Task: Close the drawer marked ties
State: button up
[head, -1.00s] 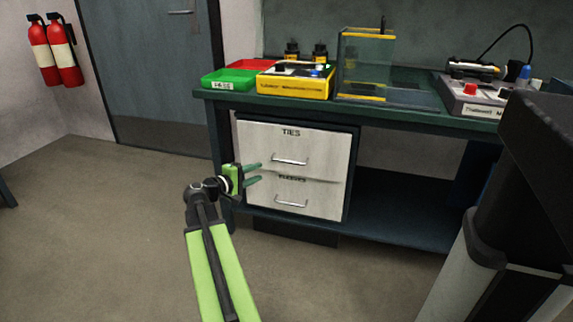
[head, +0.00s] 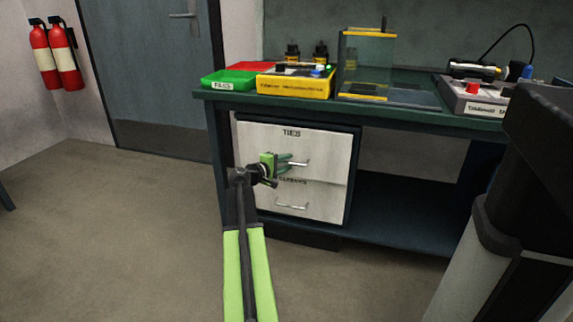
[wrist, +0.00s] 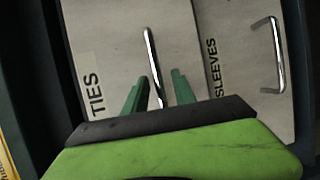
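The white drawer marked TIES (head: 262,142) is the upper of two in the cabinet under the bench. Its front seems to stand slightly proud of the drawer below, but how far is hard to tell. My gripper (head: 290,162) is in front of it, at its metal handle (head: 301,163). In the wrist view the TIES front (wrist: 112,45) fills the left and middle. Its handle (wrist: 151,55) runs between the two green fingers of my gripper (wrist: 160,77), which are apart. Whether either finger touches the handle cannot be told.
The drawer marked SLEEVES (head: 320,205) is below, with its own handle (head: 292,206). The bench (head: 400,116) above holds a green tray (head: 228,80), a yellow box (head: 292,86) and a clear tank (head: 365,65). Open floor (head: 130,220) lies to the left.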

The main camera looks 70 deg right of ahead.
jog(key=shift+c, duration=0.4)
grip_shut()
dwell(0.9)
